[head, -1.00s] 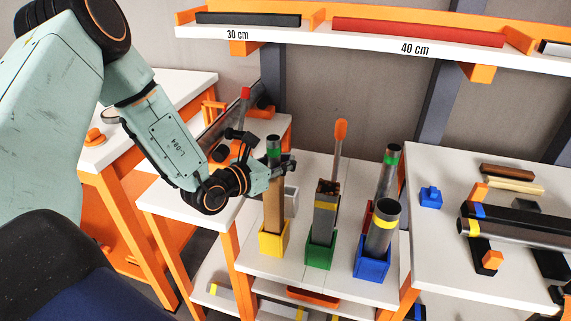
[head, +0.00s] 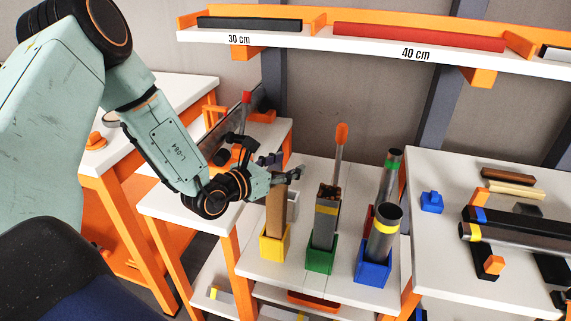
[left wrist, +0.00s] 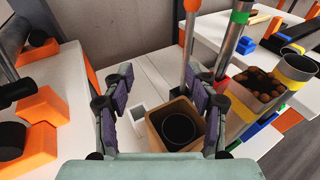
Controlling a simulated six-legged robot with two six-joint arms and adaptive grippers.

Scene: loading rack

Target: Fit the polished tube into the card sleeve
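The card sleeve (head: 275,215) is a brown square tube standing upright in a yellow holder (head: 273,246). In the left wrist view, the sleeve (left wrist: 157,123) is open at the top. A round tube with a dark mouth (left wrist: 180,131) sits inside it, below the rim; I take it for the polished tube. In the head view the tube is hidden. My left gripper (head: 289,166) is at the top of the sleeve. Its fingers, with purple pads, are spread on either side in the left wrist view (left wrist: 158,72) and hold nothing. My right gripper is out of view.
A green holder (head: 321,258) with a filled square tube and a blue holder (head: 374,270) with a grey tube stand to the right. An orange-tipped rod (head: 339,145) rises behind. Several tubes lie on the right table (head: 465,275). A shelf (head: 360,46) runs above.

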